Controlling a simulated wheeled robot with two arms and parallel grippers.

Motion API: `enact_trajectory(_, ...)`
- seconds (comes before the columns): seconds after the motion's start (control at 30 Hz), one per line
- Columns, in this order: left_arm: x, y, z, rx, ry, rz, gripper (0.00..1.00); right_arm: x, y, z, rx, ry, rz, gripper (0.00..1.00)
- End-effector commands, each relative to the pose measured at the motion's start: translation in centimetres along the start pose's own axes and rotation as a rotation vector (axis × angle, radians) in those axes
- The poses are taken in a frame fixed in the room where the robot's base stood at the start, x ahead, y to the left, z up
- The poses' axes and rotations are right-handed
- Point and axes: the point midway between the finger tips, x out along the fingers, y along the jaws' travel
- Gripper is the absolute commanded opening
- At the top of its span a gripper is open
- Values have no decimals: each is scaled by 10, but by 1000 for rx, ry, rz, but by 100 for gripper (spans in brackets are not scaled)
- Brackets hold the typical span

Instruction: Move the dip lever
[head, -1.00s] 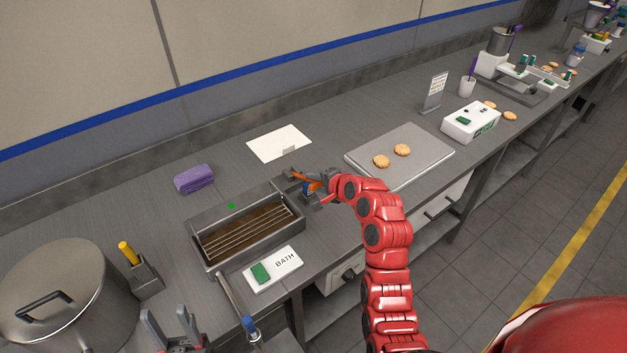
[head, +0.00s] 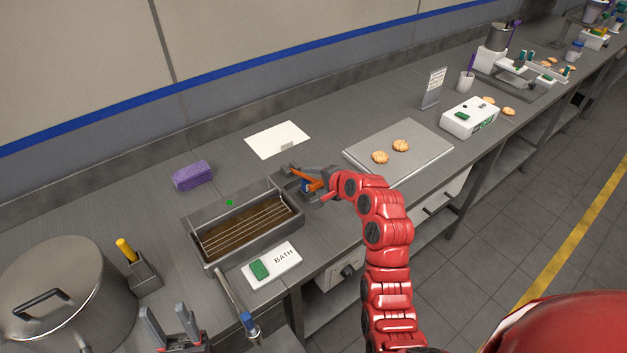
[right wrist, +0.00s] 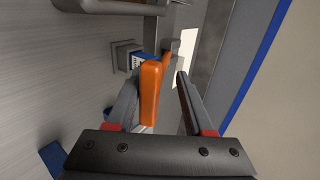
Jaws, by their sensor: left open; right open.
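The orange handle of the dip lever (head: 312,185) stands at the right end of the metal bath (head: 206,262). In the right wrist view the orange handle (right wrist: 152,92) shows large and upright between the two fingers. A small blue and white part sits behind it. My right gripper (head: 308,179) is open around the handle; I see no clear grip on it. My left gripper (head: 172,322) is open and empty at the bottom of the head view, near the table's front edge, away from the lever.
A BATH switch box (head: 285,259) lies in front of the bath. A rod with a blue end (head: 236,301) juts from the bath's front left. A lidded pot (head: 75,270) is at left, a purple block (head: 192,175) behind. A biscuit tray (head: 420,150) is right.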

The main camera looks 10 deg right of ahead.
Motion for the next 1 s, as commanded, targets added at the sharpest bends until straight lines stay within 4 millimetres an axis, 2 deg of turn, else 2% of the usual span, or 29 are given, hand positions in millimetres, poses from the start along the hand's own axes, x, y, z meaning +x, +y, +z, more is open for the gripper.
enact_trajectory(0.17,-11,1,2,0,0,0,50,-25,2,-2,0,5,-5,52)
enact_trajectory(0.53,-35,2,6,0,0,0,50,-107,3,-2,2,5,-3,52)
enact_trajectory(0.6,-9,0,2,0,-1,0,50,-131,-6,-2,5,5,4,52)
enact_trajectory(0.7,5,0,-1,0,1,0,50,-149,-4,-2,3,5,7,52)
enact_trajectory(0.83,16,-1,-3,0,0,0,50,-160,-1,-1,4,0,7,52)
enact_trajectory(1.0,19,-1,-3,0,0,0,50,-166,1,0,2,-1,7,52)
